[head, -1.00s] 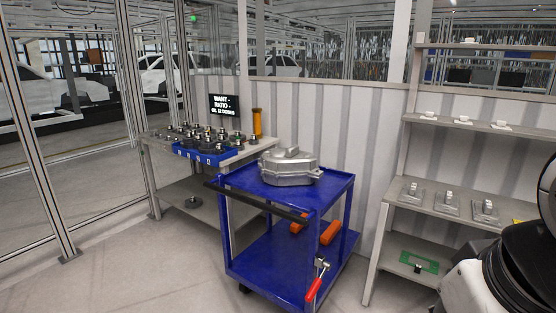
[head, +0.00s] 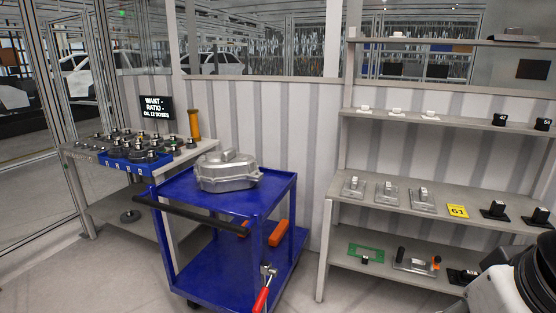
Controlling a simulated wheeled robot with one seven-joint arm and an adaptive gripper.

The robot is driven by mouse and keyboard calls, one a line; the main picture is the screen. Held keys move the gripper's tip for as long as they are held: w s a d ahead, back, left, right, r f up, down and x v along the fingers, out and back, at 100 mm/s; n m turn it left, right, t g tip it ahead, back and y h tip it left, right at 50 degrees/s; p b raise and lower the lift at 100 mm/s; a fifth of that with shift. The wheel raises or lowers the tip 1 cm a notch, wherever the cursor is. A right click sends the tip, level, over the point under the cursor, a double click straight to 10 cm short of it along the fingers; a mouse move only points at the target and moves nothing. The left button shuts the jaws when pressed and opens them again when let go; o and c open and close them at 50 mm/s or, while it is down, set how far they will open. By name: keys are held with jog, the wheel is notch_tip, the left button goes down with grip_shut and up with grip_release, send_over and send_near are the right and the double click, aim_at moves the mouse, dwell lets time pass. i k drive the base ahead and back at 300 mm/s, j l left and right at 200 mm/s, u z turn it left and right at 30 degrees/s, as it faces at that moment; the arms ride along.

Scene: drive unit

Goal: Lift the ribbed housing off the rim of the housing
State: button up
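A grey metal housing (head: 228,183) sits on the top shelf of the blue cart (head: 215,203). A ribbed upper part (head: 228,160) with a raised block shows on top of it. At this size I cannot tell how the ribbed part rests on the rim of the housing below. My gripper is not in view. Only a black and white part of my own body shows at the lower right.
A bench (head: 75,153) with a blue tray (head: 130,166) of dark parts stands left of the cart. A grey shelf unit (head: 340,190) with small parts stands at right. A red-handled tool (head: 262,298) shows low at the cart's front. Floor is free between cart and shelves.

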aim_at(228, 164)
jog(key=i+j+z, duration=0.25)
jog(key=j+z, duration=0.25)
jog(key=j, duration=0.25)
jog(key=i+j+z, duration=0.1)
jog(key=j+z, duration=0.15)
jog(key=j, duration=0.15)
jog(key=i+j, duration=0.15)
jog(key=j, duration=0.55)
jog(key=i+j+z, duration=0.15)
jog(key=j, duration=1.25)
jog(key=i+j+z, duration=0.15)
jog(key=j, duration=0.55)
jog(key=i+j, duration=0.15)
jog(key=j, duration=0.15)
jog(key=i+j, duration=0.1)
jog(key=j, duration=0.15)
jog(key=i+j, duration=0.15)
jog(key=j, duration=0.15)
